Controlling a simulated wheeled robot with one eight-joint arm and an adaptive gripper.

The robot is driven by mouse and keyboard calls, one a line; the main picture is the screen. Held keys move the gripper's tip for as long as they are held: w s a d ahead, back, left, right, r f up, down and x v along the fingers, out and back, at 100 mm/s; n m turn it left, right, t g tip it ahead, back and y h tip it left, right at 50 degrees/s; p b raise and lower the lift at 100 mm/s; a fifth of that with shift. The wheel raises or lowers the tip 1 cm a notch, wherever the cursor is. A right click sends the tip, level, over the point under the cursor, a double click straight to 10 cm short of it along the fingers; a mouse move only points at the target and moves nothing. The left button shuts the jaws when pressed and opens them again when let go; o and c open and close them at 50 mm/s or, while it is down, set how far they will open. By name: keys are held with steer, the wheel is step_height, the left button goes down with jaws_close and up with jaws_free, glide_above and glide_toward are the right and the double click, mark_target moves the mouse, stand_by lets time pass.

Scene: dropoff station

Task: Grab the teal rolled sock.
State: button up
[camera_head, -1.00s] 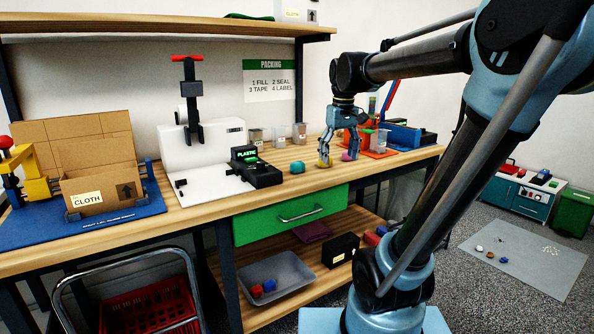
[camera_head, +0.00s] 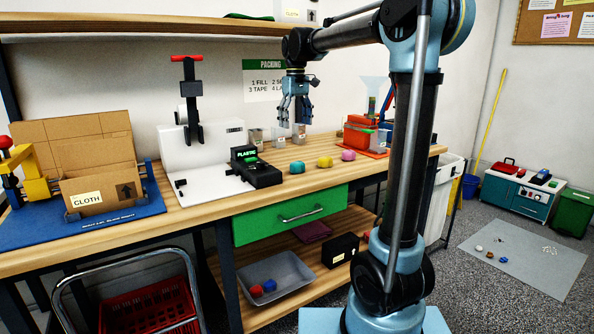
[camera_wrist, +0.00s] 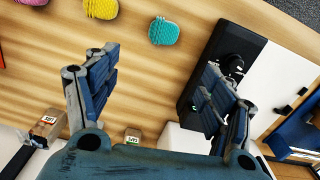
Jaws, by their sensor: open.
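The teal rolled sock (camera_head: 297,167) lies on the wooden bench top, just right of the black device marked PLASTIC. In the wrist view the teal sock (camera_wrist: 163,31) is ahead of the fingers, near the top edge between them. My gripper (camera_head: 295,122) hangs above the bench, pointing down, open and empty. In the wrist view its two fingers (camera_wrist: 160,85) are spread wide. It is apart from the sock, above and a little behind it in the head view. A yellow rolled sock (camera_head: 325,162) and a pink one (camera_head: 348,155) lie in a row to the right.
The black PLASTIC device (camera_head: 256,168) stands close left of the teal sock, beside a white sealing machine (camera_head: 200,155). The bench front before the socks is clear.

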glide_above(296, 162)
steer(key=w, duration=0.1)
step_height(296, 162, down, 9)
steer(key=shift+f, duration=0.2)
steer(key=shift+s+f, duration=0.2)
steer(key=shift+f, duration=1.2)
steer(key=shift+s+f, duration=0.15)
steer(key=shift+f, duration=1.25)
steer(key=c, duration=1.1)
